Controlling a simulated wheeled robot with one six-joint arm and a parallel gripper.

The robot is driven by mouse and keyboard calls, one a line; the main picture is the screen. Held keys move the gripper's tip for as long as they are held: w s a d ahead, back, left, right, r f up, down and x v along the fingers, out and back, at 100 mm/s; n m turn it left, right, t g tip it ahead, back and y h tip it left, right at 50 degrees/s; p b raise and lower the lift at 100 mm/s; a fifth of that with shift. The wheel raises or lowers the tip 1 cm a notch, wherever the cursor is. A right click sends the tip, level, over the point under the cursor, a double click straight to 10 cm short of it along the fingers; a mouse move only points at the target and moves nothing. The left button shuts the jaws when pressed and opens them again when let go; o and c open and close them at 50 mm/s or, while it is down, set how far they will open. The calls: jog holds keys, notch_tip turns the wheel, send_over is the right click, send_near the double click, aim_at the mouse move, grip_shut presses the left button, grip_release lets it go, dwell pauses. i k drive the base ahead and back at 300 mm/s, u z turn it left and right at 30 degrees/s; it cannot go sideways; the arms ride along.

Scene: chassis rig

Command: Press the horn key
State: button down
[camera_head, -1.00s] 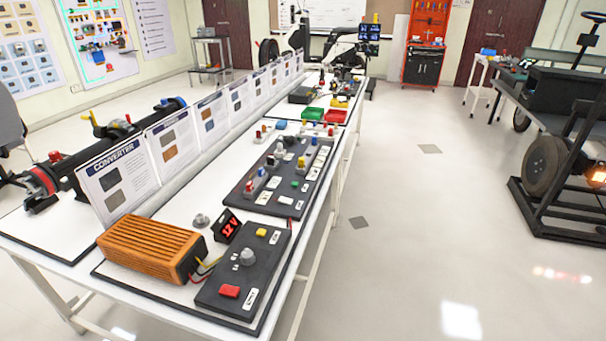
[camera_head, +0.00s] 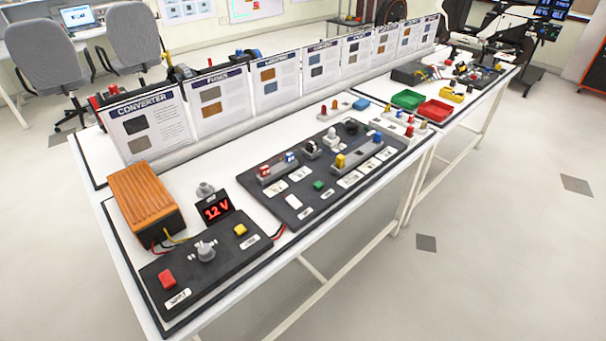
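A black control panel (camera_head: 218,262) lies at the near end of the white bench. It carries a red key (camera_head: 167,278), a grey rotary knob (camera_head: 205,251) and a yellow key (camera_head: 240,230). White labels sit beside the red and yellow keys, but their print is too small to read surely, so I cannot tell which key is the horn key. A display (camera_head: 217,209) behind the panel reads 12 V in red. My gripper is not in view.
An orange finned converter box (camera_head: 146,200) stands left of the display, with wires to the panel. A larger black board (camera_head: 300,212) with fuses and relays lies beyond. Upright cards (camera_head: 146,125) line the bench's back. Clear floor (camera_head: 480,250) lies to the right.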

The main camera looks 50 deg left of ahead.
aim_at(317, 184)
jog(key=u, duration=0.8)
jog(key=i, duration=0.85)
jog(key=u, duration=1.3)
jog(key=i, duration=0.35)
jog(key=u, duration=0.4)
